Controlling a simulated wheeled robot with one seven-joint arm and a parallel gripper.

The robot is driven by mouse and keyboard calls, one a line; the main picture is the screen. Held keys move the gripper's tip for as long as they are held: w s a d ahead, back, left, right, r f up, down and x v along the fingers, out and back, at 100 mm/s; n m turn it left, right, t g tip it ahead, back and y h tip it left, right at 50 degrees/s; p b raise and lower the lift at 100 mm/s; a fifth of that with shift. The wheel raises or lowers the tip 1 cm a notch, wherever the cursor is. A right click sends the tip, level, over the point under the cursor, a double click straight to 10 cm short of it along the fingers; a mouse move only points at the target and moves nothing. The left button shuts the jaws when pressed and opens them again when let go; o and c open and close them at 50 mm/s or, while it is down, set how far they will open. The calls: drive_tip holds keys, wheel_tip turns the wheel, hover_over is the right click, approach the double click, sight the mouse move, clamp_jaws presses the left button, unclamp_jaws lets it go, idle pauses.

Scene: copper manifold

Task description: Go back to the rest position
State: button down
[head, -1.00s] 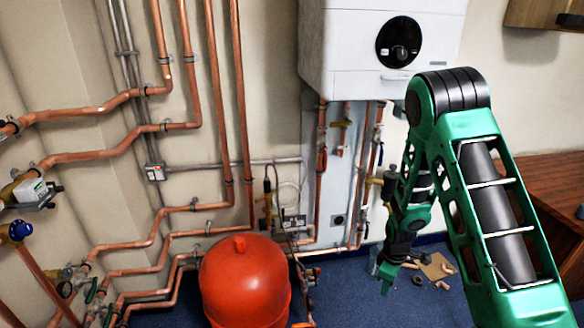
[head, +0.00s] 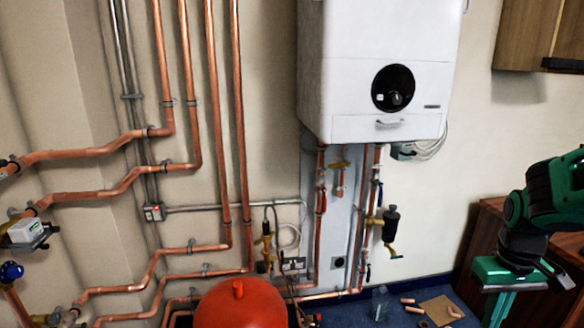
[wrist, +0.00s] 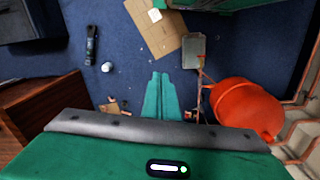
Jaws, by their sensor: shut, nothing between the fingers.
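My gripper shows in the wrist view (wrist: 160,96) as two green fingers side by side, shut with nothing between them, above the blue floor. In the head view the green and black wrist part of my arm is at the lower right edge, in front of the wooden cabinet. The fingertips run down to the bottom of that picture, so I cannot see all of them there. My gripper is apart from the boiler and pipes.
A white boiler (head: 378,70) hangs on the wall over copper pipes (head: 187,100). A red tank (head: 240,305) stands below, also in the wrist view (wrist: 245,108). A wooden cabinet (head: 480,235) is at right. Cardboard (head: 440,310) and small pipe pieces lie on the floor.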

drive_tip(key=s+r+m, duration=0.2)
drive_tip(key=s, duration=0.4)
drive_tip(key=s+r+m, duration=0.3)
drive_tip(key=s, duration=0.4)
drive_tip(key=shift+s+a+r+m+y, duration=0.25)
drive_tip(key=shift+r+m+y, duration=0.05)
drive_tip(key=shift+w, duration=0.1)
drive_tip(key=shift+w+f, duration=0.25)
drive_tip(key=shift+w, duration=0.25)
